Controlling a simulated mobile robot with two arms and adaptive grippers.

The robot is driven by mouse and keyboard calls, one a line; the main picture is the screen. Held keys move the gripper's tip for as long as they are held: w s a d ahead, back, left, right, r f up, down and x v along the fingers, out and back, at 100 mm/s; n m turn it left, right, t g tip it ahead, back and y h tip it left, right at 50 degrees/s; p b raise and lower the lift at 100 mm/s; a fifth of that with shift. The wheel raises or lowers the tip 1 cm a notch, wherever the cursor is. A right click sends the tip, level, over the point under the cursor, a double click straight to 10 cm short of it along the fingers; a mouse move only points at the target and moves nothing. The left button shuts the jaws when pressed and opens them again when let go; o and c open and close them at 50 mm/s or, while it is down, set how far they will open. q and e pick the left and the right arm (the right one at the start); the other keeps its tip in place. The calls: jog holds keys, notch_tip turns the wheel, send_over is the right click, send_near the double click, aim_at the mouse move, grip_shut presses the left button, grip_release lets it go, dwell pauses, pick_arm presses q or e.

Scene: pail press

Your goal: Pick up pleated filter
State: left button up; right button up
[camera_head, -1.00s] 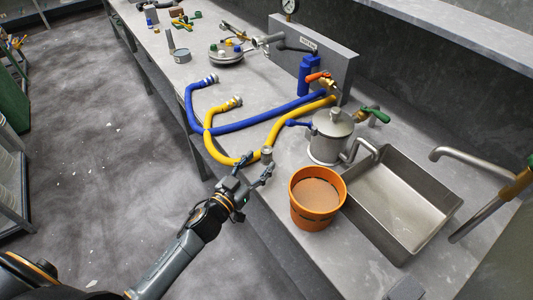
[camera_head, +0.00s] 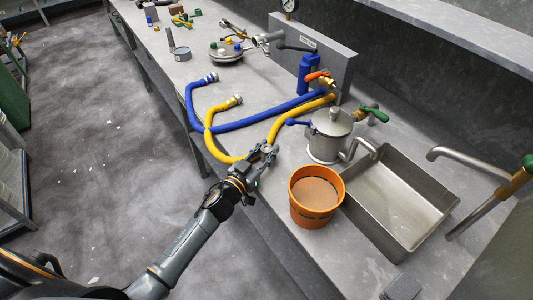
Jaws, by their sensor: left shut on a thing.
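My right gripper is not in view.
An orange pail (camera_head: 303,212) with brownish contents stands right of the gripper. The yellow hose (camera_head: 219,153) and blue hose (camera_head: 240,124) curve close by. The bench (camera_head: 225,80) has bare room beyond the hoses.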

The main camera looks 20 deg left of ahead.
aim_at(266, 149)
pick_arm(q)
jog(key=shift+r, duration=0.55)
notch_tip(266, 149, up, 2)
jog(key=shift+s+r, duration=0.15)
jog(key=shift+r, duration=0.1)
jog(key=s+a+r, duration=0.1)
jog(key=s+r, duration=0.8)
jog(key=s, duration=0.4)
jog(key=shift+s+r+b, duration=0.2)
jog(key=shift+s+b, duration=0.15)
jog(key=shift+a, duration=0.1)
